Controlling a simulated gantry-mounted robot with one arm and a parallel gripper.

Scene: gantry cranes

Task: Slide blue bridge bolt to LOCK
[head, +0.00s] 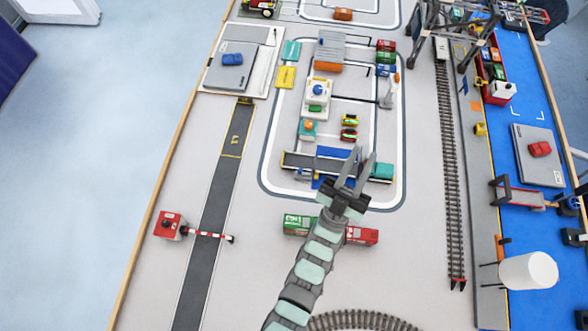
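My gripper (363,160) reaches up from the bottom of the head view, its two fingers apart with nothing visible between them. It is over the right part of a dark bridge deck (300,160) inside the road loop. Blue parts show by the deck: a blue panel (336,152) above it, and a smaller blue piece (318,181) below it, close to my gripper's left side. I cannot tell which blue part is the bolt. No LOCK marking is readable. My gripper partly hides this area, and contact cannot be judged.
A teal block (382,171) stands right of my fingers. A white tower (316,93) and small cars stand above the deck. A rail track (450,170) runs on the right. A barrier (205,234) stands left.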

